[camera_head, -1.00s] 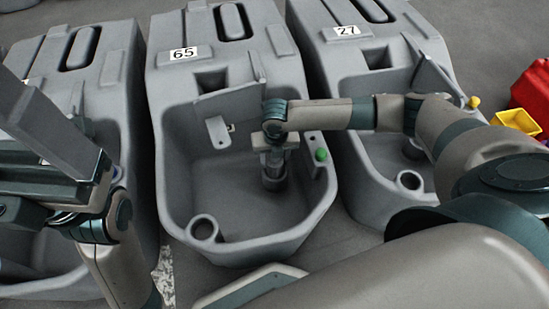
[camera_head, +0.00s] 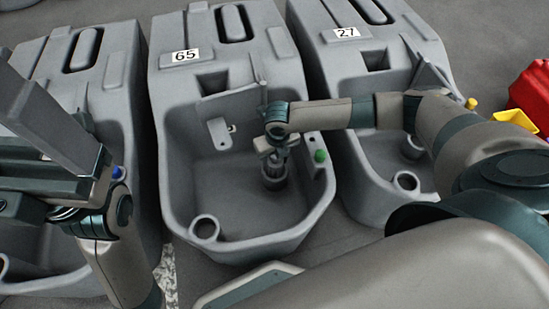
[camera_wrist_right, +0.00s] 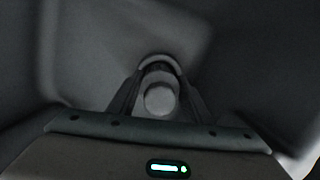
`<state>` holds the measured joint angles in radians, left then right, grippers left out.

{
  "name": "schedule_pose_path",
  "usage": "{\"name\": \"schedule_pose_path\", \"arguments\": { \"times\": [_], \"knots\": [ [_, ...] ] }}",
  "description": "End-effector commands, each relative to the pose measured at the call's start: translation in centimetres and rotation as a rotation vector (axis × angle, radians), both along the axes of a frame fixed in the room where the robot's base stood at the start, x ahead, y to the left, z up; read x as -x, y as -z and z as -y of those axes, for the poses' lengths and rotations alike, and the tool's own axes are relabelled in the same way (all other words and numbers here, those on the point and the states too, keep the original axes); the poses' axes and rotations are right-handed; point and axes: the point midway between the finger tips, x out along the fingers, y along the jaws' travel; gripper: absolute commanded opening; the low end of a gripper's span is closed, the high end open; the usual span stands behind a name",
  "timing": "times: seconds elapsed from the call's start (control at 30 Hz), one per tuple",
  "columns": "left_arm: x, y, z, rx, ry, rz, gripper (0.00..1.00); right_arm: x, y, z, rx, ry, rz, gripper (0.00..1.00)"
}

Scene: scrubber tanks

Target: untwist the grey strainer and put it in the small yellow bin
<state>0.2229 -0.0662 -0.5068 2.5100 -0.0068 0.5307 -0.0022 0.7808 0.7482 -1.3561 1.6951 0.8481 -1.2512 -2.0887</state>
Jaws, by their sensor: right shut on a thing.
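The grey strainer (camera_head: 274,180) stands upright on the floor of the tank marked 65, right of the basin's middle. My right gripper (camera_head: 274,160) reaches down over it and is shut on its upper part. In the right wrist view the strainer's round top (camera_wrist_right: 159,99) sits between the two fingers of the gripper (camera_wrist_right: 158,92). Whether its base is still seated cannot be told.
The tank marked 27 (camera_head: 345,75) stands to the right. A red container (camera_head: 532,92) is beside the yellow bin.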

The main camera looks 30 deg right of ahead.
Motion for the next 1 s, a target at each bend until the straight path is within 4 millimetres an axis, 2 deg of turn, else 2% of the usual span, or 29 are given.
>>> {"name": "schedule_pose_path", "arguments": {
  "times": [0.83, 0.87, 0.9, 0.93, 1.0],
  "knots": [
    [0.0, -0.63, 0.0, 0.0, 0.0, 0.0, 1.0, 0.0, 0.03, 0.04, 0.002, -0.087, 0.0, 0.17],
    [0.0, -0.63, 0.0, 0.0, 0.0, 0.0, 1.0, -0.01, 0.03, 0.04, 0.002, -0.087, 0.0, 0.51],
    [0.0, -0.63, 0.0, 0.0, 0.0, 0.0, 1.0, -0.01, 0.03, 0.04, 0.001, -0.086, 0.0, 0.61],
    [0.0, -0.63, 0.0, 0.0, 0.0, 0.0, 1.0, -0.01, 0.03, 0.04, 0.001, -0.086, 0.0, 0.66],
    [0.0, -0.63, 0.0, 0.0, 0.0, 0.0, 1.0, -0.01, 0.02, 0.03, 0.001, -0.088, 0.0, 0.66]
  ]
}}
